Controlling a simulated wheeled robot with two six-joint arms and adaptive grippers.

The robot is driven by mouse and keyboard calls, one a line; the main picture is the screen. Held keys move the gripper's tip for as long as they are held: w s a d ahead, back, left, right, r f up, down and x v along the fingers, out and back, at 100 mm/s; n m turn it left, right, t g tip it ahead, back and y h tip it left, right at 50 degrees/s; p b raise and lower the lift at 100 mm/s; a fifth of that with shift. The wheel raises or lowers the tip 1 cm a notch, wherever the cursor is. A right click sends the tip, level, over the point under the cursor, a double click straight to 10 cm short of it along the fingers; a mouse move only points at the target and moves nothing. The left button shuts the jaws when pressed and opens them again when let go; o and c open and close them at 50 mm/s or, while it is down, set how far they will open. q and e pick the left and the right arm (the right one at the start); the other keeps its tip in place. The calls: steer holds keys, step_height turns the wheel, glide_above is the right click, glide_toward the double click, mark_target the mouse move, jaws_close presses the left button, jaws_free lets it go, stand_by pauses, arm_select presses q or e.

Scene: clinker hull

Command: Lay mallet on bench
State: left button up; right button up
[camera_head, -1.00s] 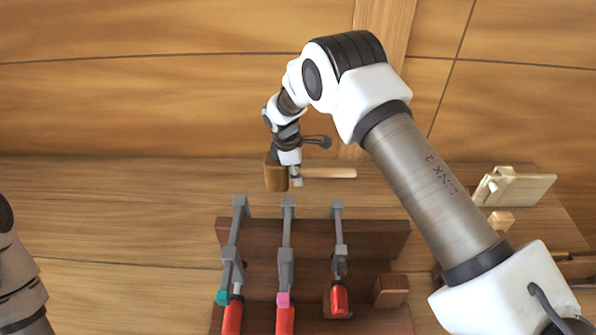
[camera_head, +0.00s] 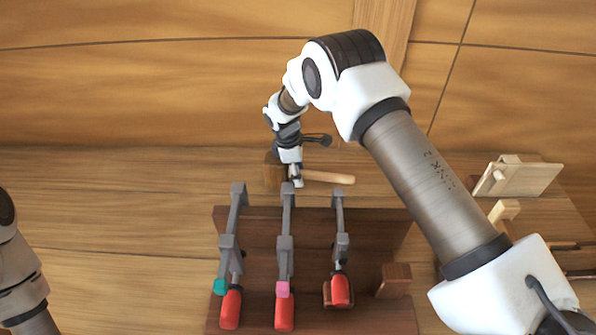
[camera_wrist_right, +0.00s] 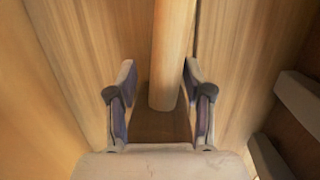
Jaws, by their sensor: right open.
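The mallet has a dark brown wooden head (camera_head: 272,172) and a pale handle (camera_head: 332,178) reaching to the right. It appears to lie on the bench's wooden planks (camera_head: 110,205), behind the clamps. My right gripper (camera_head: 297,180) is over the mallet, where handle meets head. In the right wrist view, the open fingers (camera_wrist_right: 159,98) stand either side of the pale handle (camera_wrist_right: 172,50), with gaps visible on both sides. The dark head (camera_wrist_right: 160,126) shows close to the palm. My left arm shows at the left edge; its gripper is out of frame.
A dark stepped wooden rack (camera_head: 375,232) stands in front, carrying grey clamps with red handles (camera_head: 284,312). A small wooden block (camera_head: 394,280) sits at its right. Pale wooden pieces (camera_head: 518,177) lie at far right. The planks left of the rack are clear.

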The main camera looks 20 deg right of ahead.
step_height(320, 180, up, 12)
steer(key=a, duration=0.2)
steer(key=shift+w, duration=0.35)
stand_by(0.3)
